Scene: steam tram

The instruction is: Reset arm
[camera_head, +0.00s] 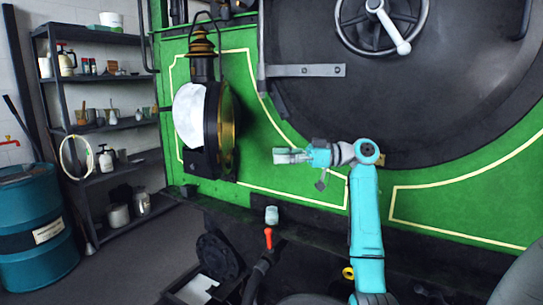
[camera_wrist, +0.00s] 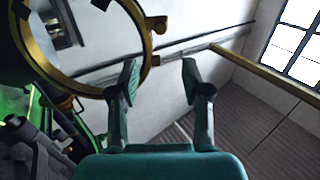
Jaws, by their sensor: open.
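My gripper (camera_head: 283,156) is at the end of my teal arm (camera_head: 366,215), in front of the green front of the tram. It points left, to the right of the lamp and a little below its middle. In the wrist view my gripper (camera_wrist: 160,82) shows two fingers apart with nothing between them. The headlamp (camera_head: 205,150) has a black body, a white round face and a brass rim. Its brass ring (camera_wrist: 88,88) fills the upper left of the wrist view, beside the left finger; I cannot tell the gap.
The black round smokebox door (camera_head: 420,110) is behind my arm. Shelves (camera_head: 105,125) and a blue drum (camera_head: 33,225) stand left. Open floor (camera_head: 140,245) lies between.

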